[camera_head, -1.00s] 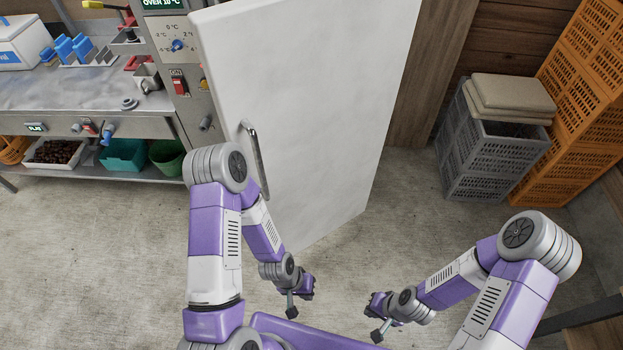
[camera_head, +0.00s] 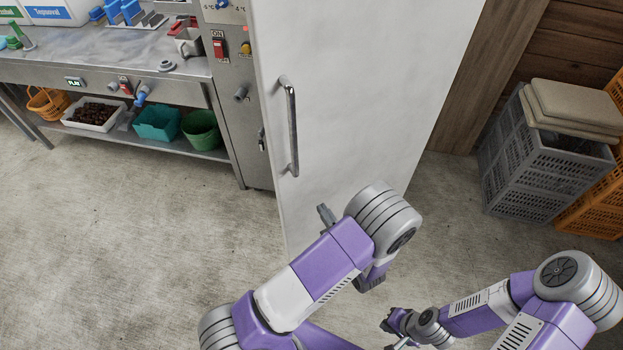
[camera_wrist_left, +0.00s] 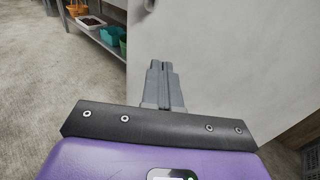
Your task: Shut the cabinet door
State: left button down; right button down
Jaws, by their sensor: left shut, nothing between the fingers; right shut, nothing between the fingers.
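The cabinet door (camera_head: 370,80) is a tall white panel with a grey upright bar handle (camera_head: 291,125) near its left edge. That edge stands out in front of the steel control panel, so the door looks ajar; the gap behind is hidden. The door also fills the upper right of the left wrist view (camera_wrist_left: 230,60). My left gripper (camera_head: 325,214) is shut and empty, below the handle near the door's lower left edge, partly hidden by my arm. In the left wrist view its fingers (camera_wrist_left: 164,80) overlap the door; contact cannot be told. My right gripper (camera_head: 386,324) is shut and empty, low and away from the door.
A steel bench (camera_head: 100,75) with bins on its lower shelf stands at left, beside the steel control panel (camera_head: 232,100). A grey crate (camera_head: 540,170) with beige lids and orange crates (camera_head: 597,205) stand at right. The concrete floor (camera_head: 130,240) at left is open.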

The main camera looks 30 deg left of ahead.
pick_arm(q)
jog(key=w+d+t, duration=0.1)
jog(key=b, duration=0.2)
send_near(306, 166)
jog(key=shift+m+t, duration=0.3)
jog(key=x, duration=0.5)
jog(key=shift+a+f, duration=0.3)
jog(key=shift+w+a+r, duration=0.1)
jog(key=shift+w+a, duration=0.35)
jog(key=shift+a, duration=0.05)
